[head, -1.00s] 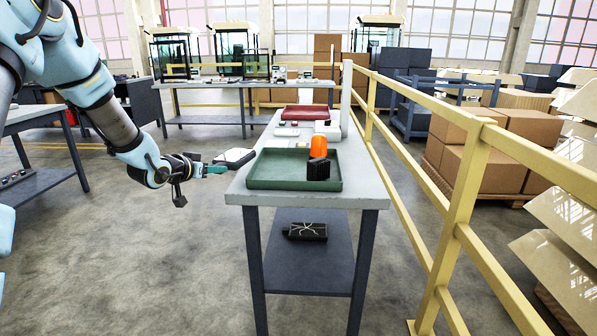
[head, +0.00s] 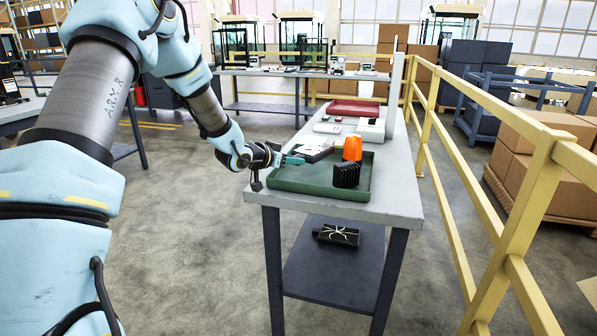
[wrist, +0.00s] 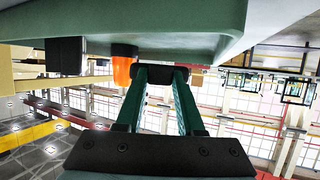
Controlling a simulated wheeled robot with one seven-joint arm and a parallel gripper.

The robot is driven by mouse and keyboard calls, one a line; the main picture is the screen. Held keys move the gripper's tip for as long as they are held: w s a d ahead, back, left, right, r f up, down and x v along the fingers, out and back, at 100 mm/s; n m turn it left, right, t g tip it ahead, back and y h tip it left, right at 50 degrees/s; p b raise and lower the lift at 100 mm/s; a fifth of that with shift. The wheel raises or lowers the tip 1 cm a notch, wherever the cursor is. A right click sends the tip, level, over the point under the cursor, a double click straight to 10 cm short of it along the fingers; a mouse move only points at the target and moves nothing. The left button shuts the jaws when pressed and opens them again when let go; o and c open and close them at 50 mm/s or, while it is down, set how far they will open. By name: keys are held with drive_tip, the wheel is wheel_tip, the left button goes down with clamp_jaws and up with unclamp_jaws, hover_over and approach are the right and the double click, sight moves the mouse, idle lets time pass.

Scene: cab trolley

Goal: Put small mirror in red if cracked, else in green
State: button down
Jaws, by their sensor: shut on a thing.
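My gripper (head: 297,158), with green fingers, is shut on the small mirror (head: 316,150), a flat piece with a pale face and dark edge. The mirror is over the left part of the green tray (head: 318,192); I cannot tell whether it touches the tray. In the wrist view the mirror's dark edge (wrist: 160,74) shows between the fingertips, and the tray (wrist: 200,45) fills the top. Whether the face is cracked cannot be made out. The red tray (head: 356,108) lies farther back on the same table.
An orange lamp (head: 352,148) and a black ribbed block (head: 346,175) stand in the green tray. A dark box with white lines (head: 337,235) lies on the lower shelf. A yellow railing (head: 505,208) runs along the table's right side.

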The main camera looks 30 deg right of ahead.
sight(292, 179)
drive_tip(key=shift+f+p, duration=0.3)
drive_tip(key=shift+f, duration=1.75)
drive_tip(key=c, duration=0.5)
unclamp_jaws()
drive_tip(key=shift+a+f, duration=0.1)
drive_tip(key=shift+f, duration=0.05)
drive_tip(key=b+v, duration=0.2)
drive_tip(key=v, duration=1)
drive_tip(key=shift+a, duration=0.1)
